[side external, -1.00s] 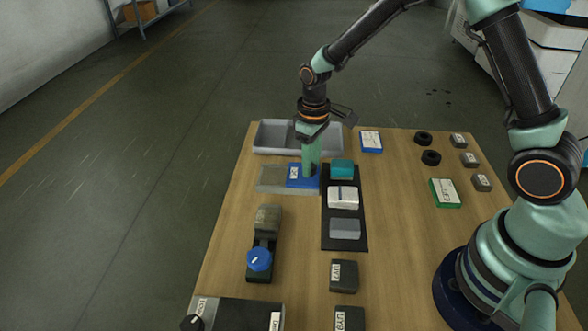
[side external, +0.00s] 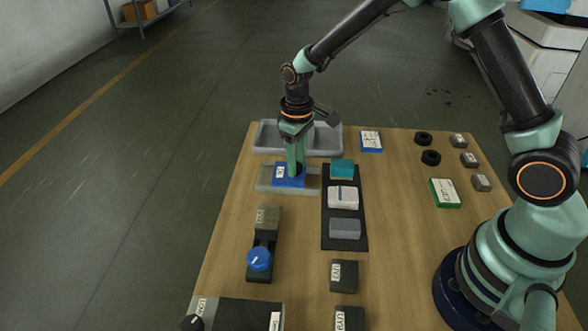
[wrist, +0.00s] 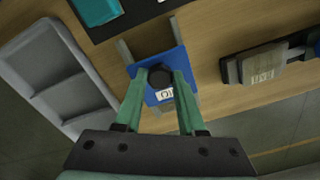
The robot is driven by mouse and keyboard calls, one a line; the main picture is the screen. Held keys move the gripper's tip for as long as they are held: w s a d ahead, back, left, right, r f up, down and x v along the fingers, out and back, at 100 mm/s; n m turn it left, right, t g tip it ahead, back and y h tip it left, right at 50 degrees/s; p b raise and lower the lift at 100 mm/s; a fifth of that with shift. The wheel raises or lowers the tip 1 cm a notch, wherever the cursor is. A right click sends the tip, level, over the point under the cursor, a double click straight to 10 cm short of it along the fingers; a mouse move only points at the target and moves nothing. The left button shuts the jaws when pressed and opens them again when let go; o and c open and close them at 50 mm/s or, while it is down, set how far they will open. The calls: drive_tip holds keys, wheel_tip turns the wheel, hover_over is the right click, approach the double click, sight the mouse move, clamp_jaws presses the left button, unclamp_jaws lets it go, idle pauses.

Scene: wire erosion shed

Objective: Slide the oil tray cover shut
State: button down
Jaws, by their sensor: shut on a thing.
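The blue oil tray cover (side external: 281,181) lies flat on a low grey base (side external: 312,186), which shows on both sides of it. The cover also shows in the wrist view (wrist: 152,58), with a black knob (wrist: 160,75) and a white label. My gripper (wrist: 161,77) points down at the cover, its two green fingers closed around the knob. In the side view my gripper (side external: 296,173) hides the knob. How much of the base's opening lies under the cover cannot be told.
A grey two-compartment bin (side external: 332,139) stands just behind the base. A black mat (side external: 326,222) with a teal block (side external: 342,169) and other blocks lies to the right. A device with a blue dial (side external: 259,260) stands in front.

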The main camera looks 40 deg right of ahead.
sight(279, 172)
drive_tip(key=shift+w+a+r, duration=0.1)
drive_tip(key=shift+w+a, duration=1.45)
drive_tip(key=shift+w, duration=0.05)
drive_tip(key=c, duration=0.5)
unclamp_jaws()
wheel_tip(279, 172, up, 12)
drive_tip(key=shift+s, duration=0.1)
